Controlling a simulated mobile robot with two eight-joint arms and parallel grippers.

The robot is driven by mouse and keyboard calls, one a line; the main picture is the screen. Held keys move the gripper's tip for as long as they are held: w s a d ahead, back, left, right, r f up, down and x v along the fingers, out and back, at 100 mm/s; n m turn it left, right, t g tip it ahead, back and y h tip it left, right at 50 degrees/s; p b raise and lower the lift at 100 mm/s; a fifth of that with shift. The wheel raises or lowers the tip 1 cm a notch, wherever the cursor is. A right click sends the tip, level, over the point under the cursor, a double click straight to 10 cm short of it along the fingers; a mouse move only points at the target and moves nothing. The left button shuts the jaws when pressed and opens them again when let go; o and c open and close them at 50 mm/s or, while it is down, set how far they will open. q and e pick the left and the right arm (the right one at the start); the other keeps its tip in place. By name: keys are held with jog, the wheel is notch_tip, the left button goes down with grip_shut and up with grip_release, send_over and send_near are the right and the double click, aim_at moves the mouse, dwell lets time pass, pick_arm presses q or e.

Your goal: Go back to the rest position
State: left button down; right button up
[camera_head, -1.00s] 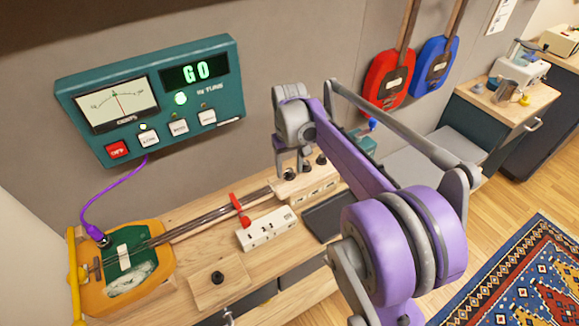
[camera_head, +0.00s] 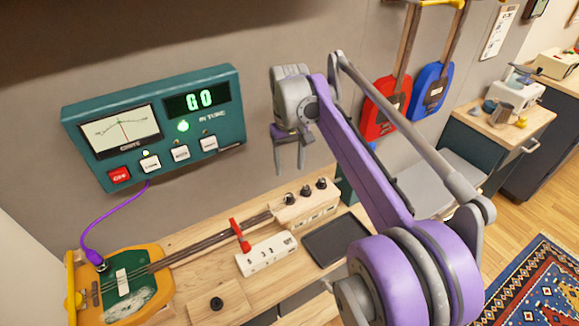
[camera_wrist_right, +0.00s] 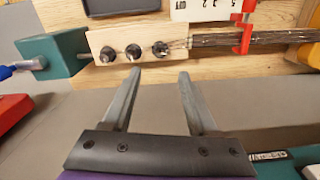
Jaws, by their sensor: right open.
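My right gripper (camera_head: 291,160) hangs in front of the grey wall, above the bench, with its fingers pointing down. It is open and empty. In the right wrist view its two fingers (camera_wrist_right: 160,82) are apart with nothing between them. A pale wooden block with dark knobs (camera_head: 305,205) is below the gripper; it also shows in the right wrist view (camera_wrist_right: 98,48), beyond the fingertips and apart from them. My purple right arm comes in from the lower right. My left gripper is in neither current view.
The green tuner box (camera_head: 155,125) on the wall reads GO, left of my gripper. An orange-and-green instrument (camera_head: 155,261) lies on the bench with a red clip (camera_head: 240,236) on its neck. A dark tray (camera_head: 335,240) is nearby. Red (camera_head: 384,108) and blue (camera_head: 428,92) instruments hang behind my arm.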

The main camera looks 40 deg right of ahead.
dwell(0.3)
jog(key=s+a+f+n+t, duration=0.3)
jog(key=s+a+f+t, duration=0.2)
jog(key=s+a+f, duration=0.9)
jog(key=s+a, duration=0.4)
jog(key=shift+f+p, duration=0.15)
jog(key=shift+p, duration=0.25)
jog(key=shift+d, duration=0.1)
dwell(1.1)
